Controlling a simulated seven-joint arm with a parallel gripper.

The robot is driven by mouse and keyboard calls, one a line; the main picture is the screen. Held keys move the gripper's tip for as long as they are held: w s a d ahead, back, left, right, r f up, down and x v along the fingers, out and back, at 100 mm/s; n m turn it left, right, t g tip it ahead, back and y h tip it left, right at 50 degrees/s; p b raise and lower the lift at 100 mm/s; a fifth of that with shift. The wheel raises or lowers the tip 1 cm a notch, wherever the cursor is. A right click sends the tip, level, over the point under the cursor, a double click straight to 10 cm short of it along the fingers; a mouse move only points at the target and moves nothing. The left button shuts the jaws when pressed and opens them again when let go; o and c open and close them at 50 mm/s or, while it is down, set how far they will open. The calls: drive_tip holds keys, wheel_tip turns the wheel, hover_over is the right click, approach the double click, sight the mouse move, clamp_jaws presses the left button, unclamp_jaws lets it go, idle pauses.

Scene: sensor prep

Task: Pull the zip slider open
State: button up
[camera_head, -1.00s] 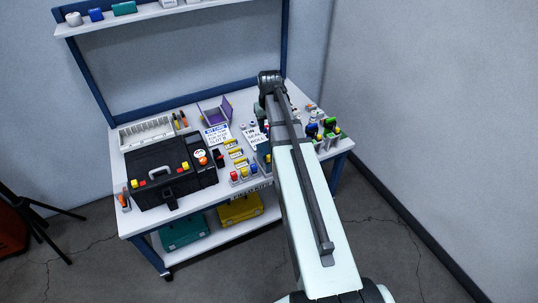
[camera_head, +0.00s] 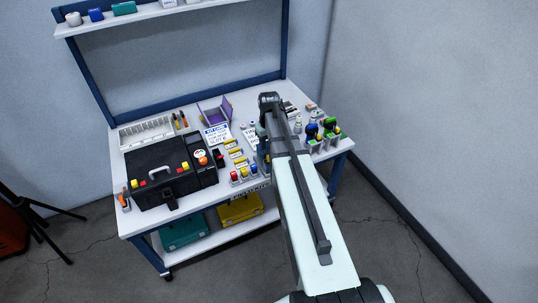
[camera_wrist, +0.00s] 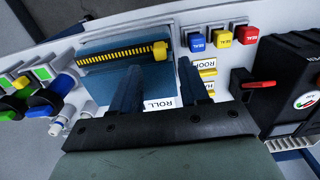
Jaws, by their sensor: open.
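A blue roll or pouch (camera_wrist: 135,80) lies on the table in the wrist view, with a yellow-toothed zip (camera_wrist: 115,55) along it. The yellow zip slider (camera_wrist: 160,50) is at the zip's right end. My gripper (camera_wrist: 157,68) is open, its two dark fingers apart and pointing toward the pouch. The fingertips are near the slider, one to each side of it in the picture; I cannot tell their height over it. Nothing is held. In the head view my arm hides the slider and most of the pouch.
Red, yellow and blue seal blocks (camera_wrist: 222,36) stand right of the slider in the wrist view. A black case (camera_head: 160,165) sits at the table's left. Green and blue capped items (camera_head: 325,128) stand at its right. A purple open box (camera_head: 213,112) is at the back.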

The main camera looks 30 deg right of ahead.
drive_tip(key=shift+f, duration=2.85)
drive_tip(key=shift+c, duration=0.2)
clamp_jaws()
